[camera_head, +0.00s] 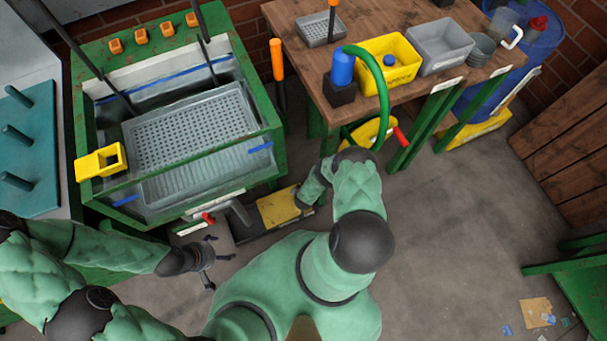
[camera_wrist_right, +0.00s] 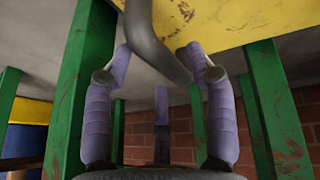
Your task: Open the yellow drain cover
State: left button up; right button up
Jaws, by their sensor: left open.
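The yellow drain cover (camera_head: 280,207), a scuffed flat plate, lies on the floor beside the green tank frame. It shows large at the top of the right wrist view (camera_wrist_right: 240,20), with a dark grey curved bar handle (camera_wrist_right: 165,45) in front of it. My right gripper (camera_wrist_right: 160,62) is open; its lavender fingers stand apart, with the bar between them. I cannot tell whether they touch it. In the head view my right arm hides most of that gripper at the cover's right end. My left gripper (camera_head: 216,266) is open and empty above the floor, left of the cover.
The green tank (camera_head: 285,150) holds a grey perforated basket (camera_head: 190,125). A wooden workbench (camera_head: 300,30) with yellow (camera_head: 400,75) and grey bins (camera_head: 440,42) stands at the back. Green legs (camera_wrist_right: 75,100) flank my right gripper. Floor at right is mostly clear.

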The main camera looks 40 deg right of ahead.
jog(key=shift+r, duration=0.1)
jog(key=v, duration=1.1)
jog(key=shift+s+r, duration=0.2)
jog(key=shift+r, duration=0.1)
jog(key=shift+a, duration=0.1)
dwell(0.5)
